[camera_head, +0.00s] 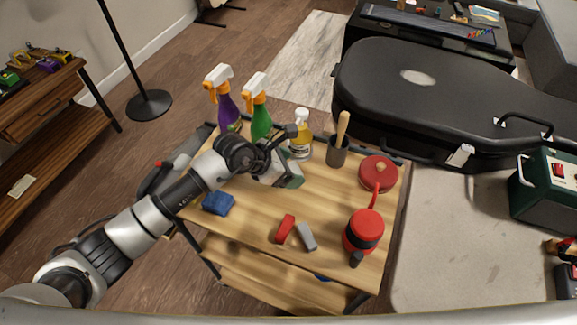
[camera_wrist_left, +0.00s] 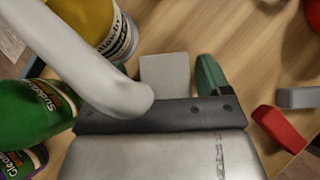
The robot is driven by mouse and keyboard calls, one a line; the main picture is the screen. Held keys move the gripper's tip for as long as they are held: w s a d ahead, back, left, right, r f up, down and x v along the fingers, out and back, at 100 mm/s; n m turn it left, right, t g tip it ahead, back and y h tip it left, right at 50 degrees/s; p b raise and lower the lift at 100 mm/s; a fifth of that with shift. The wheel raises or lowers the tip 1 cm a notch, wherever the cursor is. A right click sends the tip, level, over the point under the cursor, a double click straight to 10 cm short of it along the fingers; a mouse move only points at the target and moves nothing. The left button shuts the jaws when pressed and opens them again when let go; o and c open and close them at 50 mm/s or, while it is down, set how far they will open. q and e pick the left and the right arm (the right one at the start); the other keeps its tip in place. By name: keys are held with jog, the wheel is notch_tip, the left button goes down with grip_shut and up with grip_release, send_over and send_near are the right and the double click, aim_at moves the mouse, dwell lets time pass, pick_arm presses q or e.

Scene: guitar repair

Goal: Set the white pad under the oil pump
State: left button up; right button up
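The oil pump (camera_head: 300,145), a yellow bottle with a white pump top, stands upright at the back of the wooden cart top. In the left wrist view it is at top left (camera_wrist_left: 120,38), with a large white nozzle crossing in front. My left gripper (camera_head: 277,160) is low over the cart, just left of and nearer than the bottle. A pale, whitish block, seemingly the white pad (camera_wrist_left: 165,74), lies directly ahead of the gripper body, apart from the bottle. In the head view the gripper mostly hides it. The fingertips are unclear. My right gripper is out of view.
A green block (camera_wrist_left: 210,74) lies right beside the pale one. Green (camera_head: 261,122) and purple (camera_head: 228,112) spray bottles stand at the back left. Blue (camera_head: 218,203), red (camera_head: 285,229) and grey (camera_head: 307,237) blocks and red containers (camera_head: 364,230) occupy the cart. The middle is clear.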

pick_arm(q)
jog(key=shift+r+p, duration=0.3)
jog(key=shift+r, duration=0.05)
jog(key=v, duration=1.1)
jog(key=shift+s+a+r, duration=0.2)
jog(key=shift+a+r, duration=0.05)
jog(key=shift+a, duration=0.05)
